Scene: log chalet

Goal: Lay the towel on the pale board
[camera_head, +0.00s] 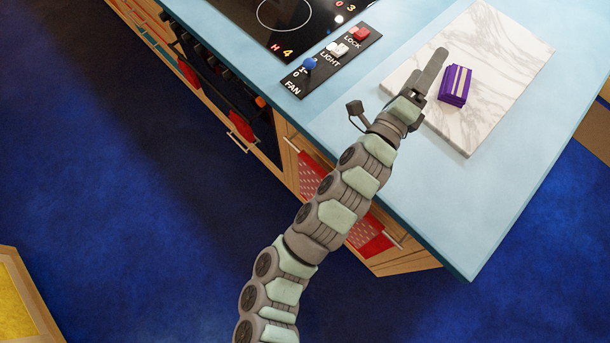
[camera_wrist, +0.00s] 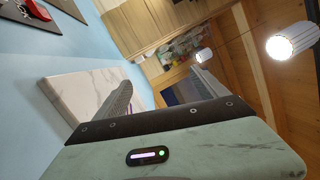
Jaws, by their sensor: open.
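The towel (camera_head: 455,86) is a small folded purple bundle with cream stripes. It lies on the pale board (camera_head: 497,38), a white marbled slab with grey veins, near the board's front left part. My gripper (camera_head: 434,70) is over the board's left edge, just left of the towel and apart from it. Its fingers are spread with nothing held between them in the wrist view (camera_wrist: 160,80). The pale board also shows there (camera_wrist: 80,88), partly behind a finger.
The board stands on a light blue counter (camera_head: 430,190). Left of it are a control panel (camera_head: 333,62) with knobs and switches and a black hob (camera_head: 285,15). Red cloths (camera_head: 368,238) hang at the counter's front. The counter's front right corner is clear.

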